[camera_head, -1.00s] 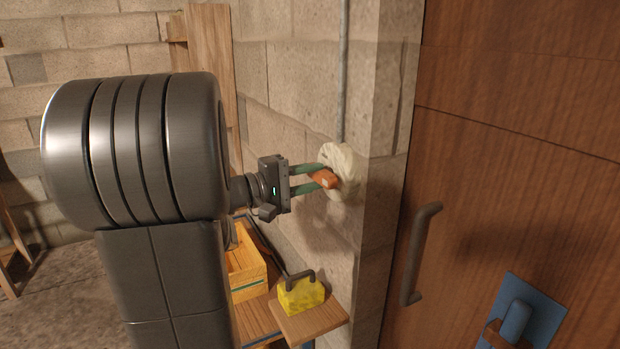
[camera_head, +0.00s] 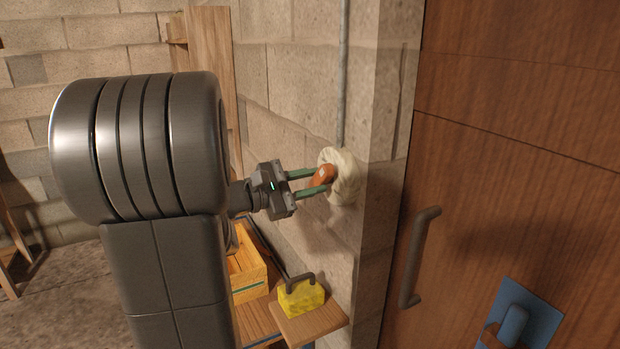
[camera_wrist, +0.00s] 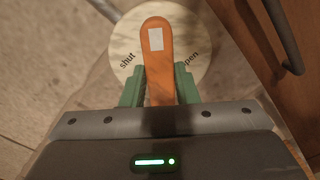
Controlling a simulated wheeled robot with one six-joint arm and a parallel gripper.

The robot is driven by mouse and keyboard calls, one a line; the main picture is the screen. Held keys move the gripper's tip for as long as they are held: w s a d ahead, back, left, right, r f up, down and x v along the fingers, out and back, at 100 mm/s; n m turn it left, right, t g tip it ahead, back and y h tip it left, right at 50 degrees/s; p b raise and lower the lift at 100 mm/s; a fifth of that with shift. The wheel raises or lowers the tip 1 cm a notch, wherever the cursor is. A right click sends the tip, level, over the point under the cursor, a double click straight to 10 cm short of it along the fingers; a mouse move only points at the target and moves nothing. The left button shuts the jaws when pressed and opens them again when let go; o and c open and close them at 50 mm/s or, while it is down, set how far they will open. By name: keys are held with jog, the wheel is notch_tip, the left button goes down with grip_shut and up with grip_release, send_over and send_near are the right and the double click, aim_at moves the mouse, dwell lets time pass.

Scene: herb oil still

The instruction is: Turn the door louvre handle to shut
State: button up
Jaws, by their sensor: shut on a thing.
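The louvre handle is an orange lever (camera_head: 322,176) on a round cream dial (camera_head: 344,186) fixed to the block wall. The lever also shows in the wrist view (camera_wrist: 157,30), with a pale patch near its rounded end. The dial there (camera_wrist: 194,40) reads "shut" at left and "pen" at right, the first letter hidden. The lever points up between the two words. My gripper (camera_head: 319,181) has its green fingers on both sides of the lever, shut on it, also in the wrist view (camera_wrist: 158,80). The lever's lower part is hidden by my gripper.
A brown door (camera_head: 520,170) with a dark pull handle (camera_head: 418,258) and a blue fitting (camera_head: 520,318) stands at right. Below the dial are a yellow block (camera_head: 301,298) on a wooden board and a wooden crate (camera_head: 246,272). A grey pipe (camera_head: 343,75) runs above the dial.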

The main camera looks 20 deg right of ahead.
jog(key=n+p, duration=0.3)
jog(key=n, duration=0.2)
jog(key=shift+r, duration=0.1)
jog(key=shift+n+p, duration=0.95)
jog(key=shift+n, duration=0.45)
jog(key=shift+o, duration=0.2)
jog(key=o, duration=1)
jog(key=shift+c, duration=0.2)
jog(key=shift+a+n, duration=0.1)
jog(key=shift+n, duration=0.2)
jog(key=s+a+b, duration=0.1)
jog(key=a+b, duration=0.2)
jog(key=a, duration=1)
jog(key=shift+a, duration=0.3)
jog(key=d+p, duration=0.1)
jog(key=d, duration=0.3)
jog(key=d+p, duration=0.1)
jog(key=d, duration=0.4)
jog(key=w+d+p, duration=0.1)
jog(key=d, duration=0.4)
